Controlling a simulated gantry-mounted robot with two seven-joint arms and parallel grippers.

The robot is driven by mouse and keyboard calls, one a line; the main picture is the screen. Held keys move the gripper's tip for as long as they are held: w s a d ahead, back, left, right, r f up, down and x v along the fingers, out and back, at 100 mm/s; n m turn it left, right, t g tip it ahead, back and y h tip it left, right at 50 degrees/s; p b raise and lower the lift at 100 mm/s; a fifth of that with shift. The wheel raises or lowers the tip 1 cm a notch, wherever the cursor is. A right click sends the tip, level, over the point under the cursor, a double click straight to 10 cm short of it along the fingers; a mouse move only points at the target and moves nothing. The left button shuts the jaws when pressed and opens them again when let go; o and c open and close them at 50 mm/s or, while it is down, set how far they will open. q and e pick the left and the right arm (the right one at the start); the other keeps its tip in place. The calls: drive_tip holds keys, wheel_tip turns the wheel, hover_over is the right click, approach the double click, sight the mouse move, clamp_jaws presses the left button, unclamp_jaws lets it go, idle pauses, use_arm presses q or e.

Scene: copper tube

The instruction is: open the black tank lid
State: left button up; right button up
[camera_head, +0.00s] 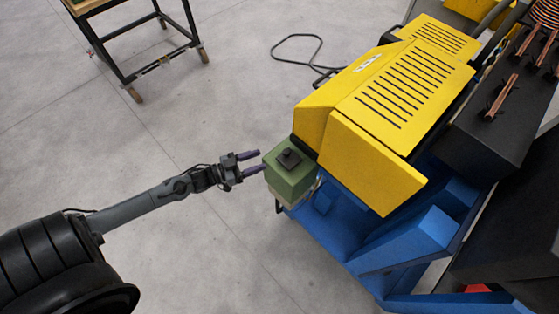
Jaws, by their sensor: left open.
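The black tank lid (289,158) is a small dark square cap on top of a green tank (290,181). It appears to sit flat on the tank, with a raised part in its middle. The tank is fixed at the left end of a yellow and blue machine. My left gripper (252,164) comes in from the left. Its two purple-tipped fingers are apart, with nothing between them. The fingertips are just left of the tank, close to its edge; whether they touch it I cannot tell. My right gripper is not in view.
The yellow machine cover (388,98) with slots rises right behind the tank. A blue frame (410,240) stands below it. A black cable (297,48) lies on the floor. A wheeled cart (125,73) stands at the upper left. Grey floor around my left arm is clear.

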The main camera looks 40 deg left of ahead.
sight(286, 151)
use_arm(q)
drive_tip(key=x, duration=0.3)
drive_tip(key=b+x, duration=0.1)
drive_tip(key=x, duration=0.3)
drive_tip(key=f+x, duration=0.1)
drive_tip(key=x, duration=0.3)
drive_tip(key=shift+w+d+f, duration=0.1)
drive_tip(key=shift+w+d, duration=0.05)
drive_tip(key=shift+w, duration=0.05)
drive_tip(key=shift+c, duration=0.5)
clamp_jaws()
